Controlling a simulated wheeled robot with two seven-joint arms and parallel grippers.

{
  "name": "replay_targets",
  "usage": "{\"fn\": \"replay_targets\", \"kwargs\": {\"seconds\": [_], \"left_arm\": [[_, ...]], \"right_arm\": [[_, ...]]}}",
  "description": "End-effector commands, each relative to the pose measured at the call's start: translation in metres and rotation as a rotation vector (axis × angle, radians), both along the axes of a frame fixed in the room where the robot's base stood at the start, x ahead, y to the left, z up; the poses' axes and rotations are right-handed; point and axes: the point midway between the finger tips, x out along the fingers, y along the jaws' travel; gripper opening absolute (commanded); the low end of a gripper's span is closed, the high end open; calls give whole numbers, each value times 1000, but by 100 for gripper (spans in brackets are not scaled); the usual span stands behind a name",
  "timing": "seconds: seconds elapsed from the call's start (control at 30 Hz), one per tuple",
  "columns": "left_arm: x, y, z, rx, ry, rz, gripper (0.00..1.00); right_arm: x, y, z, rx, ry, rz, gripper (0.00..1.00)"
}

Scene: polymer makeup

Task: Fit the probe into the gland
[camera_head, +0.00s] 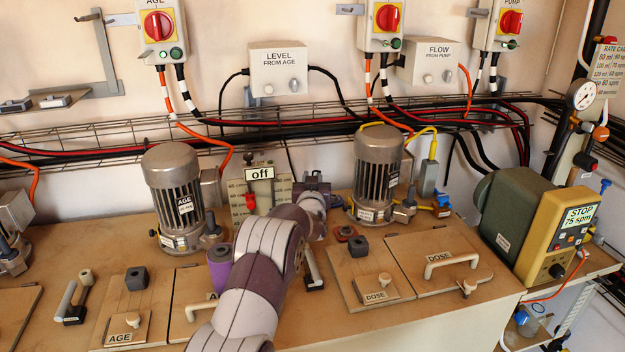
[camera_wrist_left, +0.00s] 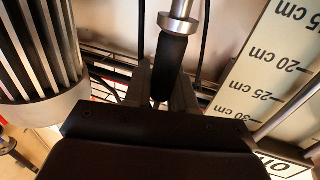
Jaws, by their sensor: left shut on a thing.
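My left gripper (camera_head: 314,182) reaches over the bench to the back, near the scale panel. In the left wrist view my left gripper (camera_wrist_left: 162,95) is shut on the probe's black grip (camera_wrist_left: 165,68), below a metal collar (camera_wrist_left: 178,24) and a pale rod. In the head view the probe is too small and too hidden to make out. A small dark fitting with a reddish ring (camera_head: 345,233) lies on the bench right of my arm; I cannot tell whether it is the gland. My right gripper is not in view.
Ribbed motors (camera_head: 181,197) and (camera_head: 378,170) stand either side of my gripper. The scale panel (camera_wrist_left: 270,75) is close on the right in the wrist view. DOSE lids (camera_head: 432,262) lie front right; a green pump (camera_head: 510,215) stands beyond. Cable trays run along the wall.

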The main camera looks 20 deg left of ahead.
Motion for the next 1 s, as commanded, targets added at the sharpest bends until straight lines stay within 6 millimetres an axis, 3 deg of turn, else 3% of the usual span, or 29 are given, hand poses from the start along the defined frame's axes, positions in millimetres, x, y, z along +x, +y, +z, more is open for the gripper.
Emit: {"fn": "replay_targets", "kwargs": {"seconds": [1.0], "left_arm": [[0, 0, -27, 0, -1, 0, 0]], "right_arm": [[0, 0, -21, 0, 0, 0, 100]]}}
